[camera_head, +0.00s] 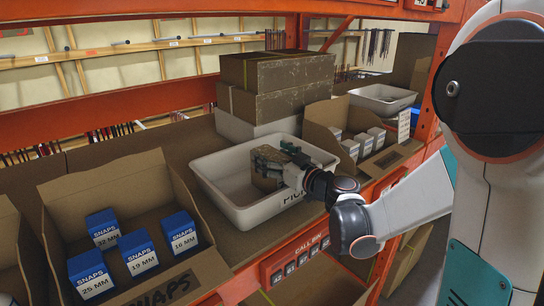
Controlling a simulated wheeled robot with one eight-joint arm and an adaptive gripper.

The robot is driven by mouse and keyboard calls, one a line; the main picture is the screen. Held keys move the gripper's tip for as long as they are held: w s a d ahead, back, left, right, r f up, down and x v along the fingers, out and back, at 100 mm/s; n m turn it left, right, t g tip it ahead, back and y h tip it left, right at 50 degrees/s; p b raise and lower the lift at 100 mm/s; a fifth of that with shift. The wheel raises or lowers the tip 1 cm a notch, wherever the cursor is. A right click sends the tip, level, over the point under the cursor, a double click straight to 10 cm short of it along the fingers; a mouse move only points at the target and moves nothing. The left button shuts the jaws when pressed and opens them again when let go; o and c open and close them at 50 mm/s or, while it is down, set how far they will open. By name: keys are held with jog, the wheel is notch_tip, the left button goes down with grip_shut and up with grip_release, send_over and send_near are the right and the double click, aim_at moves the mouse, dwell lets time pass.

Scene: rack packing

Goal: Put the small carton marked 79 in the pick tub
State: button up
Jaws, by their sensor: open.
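The pick tub (237,212) is a white open tub on the shelf in the middle of the head view, with dark letters on its front wall partly hidden by my arm. A small brown carton (264,181) is inside the tub, toward its right half. No number can be read on it, so I cannot tell if it is the one marked 79. My gripper (270,158) reaches into the tub from the right, with its open fingers at the carton's upper part. Whether the fingers touch it is hard to see.
A cardboard bin (105,184) of blue-and-white SNAPS cartons stands left of the tub. Another cardboard bin (332,112) with several white cartons stands to its right. Large brown boxes (276,72) are stacked behind. An orange shelf beam (300,247) runs along the front.

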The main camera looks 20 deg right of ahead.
jog(key=shift+r, duration=0.15)
jog(key=v, duration=1.2)
jog(key=shift+b, duration=0.3)
